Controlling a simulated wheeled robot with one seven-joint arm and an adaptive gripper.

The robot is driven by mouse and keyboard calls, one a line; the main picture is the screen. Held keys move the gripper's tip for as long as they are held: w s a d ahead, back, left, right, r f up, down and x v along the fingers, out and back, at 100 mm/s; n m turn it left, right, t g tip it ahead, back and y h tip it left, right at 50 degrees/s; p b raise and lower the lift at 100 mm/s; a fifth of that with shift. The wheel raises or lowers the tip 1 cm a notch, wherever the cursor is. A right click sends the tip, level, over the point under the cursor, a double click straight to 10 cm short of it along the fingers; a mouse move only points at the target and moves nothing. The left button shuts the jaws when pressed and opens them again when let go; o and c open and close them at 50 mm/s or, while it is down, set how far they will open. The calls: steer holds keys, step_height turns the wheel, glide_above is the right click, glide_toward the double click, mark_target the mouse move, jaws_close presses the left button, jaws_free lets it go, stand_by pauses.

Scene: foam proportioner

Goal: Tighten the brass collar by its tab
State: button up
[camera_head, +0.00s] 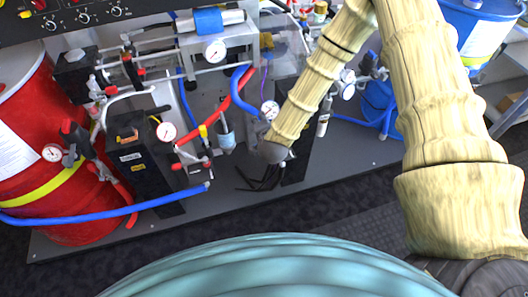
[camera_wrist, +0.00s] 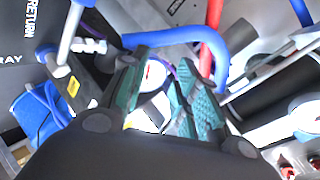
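My gripper (camera_head: 260,180) hangs low in front of the machine in the head view, with its dark fingers pointing down and left. In the wrist view, the two teal-padded fingers (camera_wrist: 160,80) stand apart with a gap between them. A white round gauge face (camera_wrist: 154,74) shows through this gap, behind the fingers. I see nothing clearly held. I cannot pick out the brass collar or its tab in either view. My arm and gripper hide part of the machine.
A blue hose (camera_head: 239,78) and a red hose (camera_head: 232,98) run close to my gripper. Several gauges, one a white dial (camera_head: 270,110), sit nearby. A red drum (camera_head: 30,130) stands left and a blue drum (camera_head: 478,28) right. The grey base plate (camera_head: 225,205) has free room in front.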

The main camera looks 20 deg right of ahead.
steer(key=s+a+f+n+g+y+b, duration=0.1)
steer(key=s+f+n+g, duration=0.1)
steer(key=s+f, duration=0.5)
steer(key=shift+f+n+b, duration=0.25)
steer(key=shift+n+b, duration=0.05)
steer(key=shift+n, duration=0.2)
steer(key=shift+o, duration=0.4)
